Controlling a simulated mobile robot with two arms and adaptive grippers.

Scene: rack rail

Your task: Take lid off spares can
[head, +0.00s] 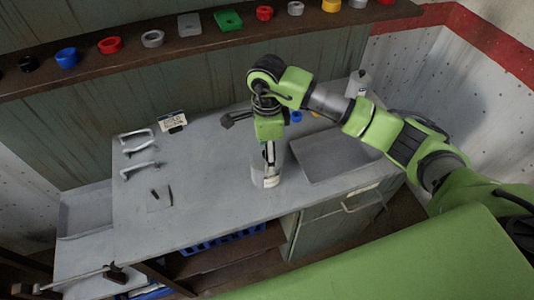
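A grey can (258,177) with a pale label low on its side stands on the grey worktop (205,205), near the middle. I take it for the spares can. My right gripper (270,157) points down at the can's top, and its fingers overlap the can in the head view. The lid is hidden behind the gripper or too small to make out. I cannot tell whether the fingers are open, or whether they touch the lid. My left gripper is not in view.
A shallow grey tray (325,167) lies right of the can. Several pale handles (138,170), small dark pieces (155,194) and a small label card (172,122) are at the left. A shelf (200,48) with coloured rings runs behind. The front-left worktop is clear.

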